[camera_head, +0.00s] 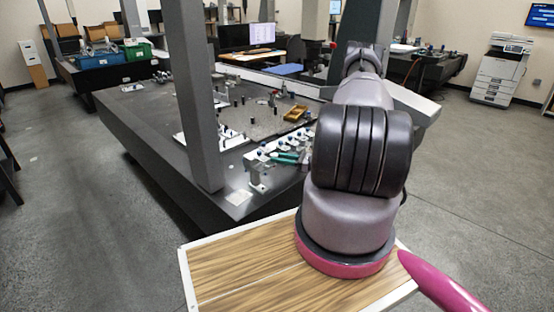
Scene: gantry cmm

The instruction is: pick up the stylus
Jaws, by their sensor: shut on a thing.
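I cannot pick out the stylus for certain. Several small parts stand on the dark granite table (140,118) ahead, too small to name. My arm rises in front of the table's right part and hides some of it. My gripper does not show; the far end of the arm is hidden behind its nearer links.
A grey gantry column (195,95) stands at the table's near side. A white rack (258,160), teal-handled tools (287,157) and a yellow block (295,113) are on the table. A monitor (248,37) stands behind, a printer (503,70) far right. Open floor (60,200) lies left.

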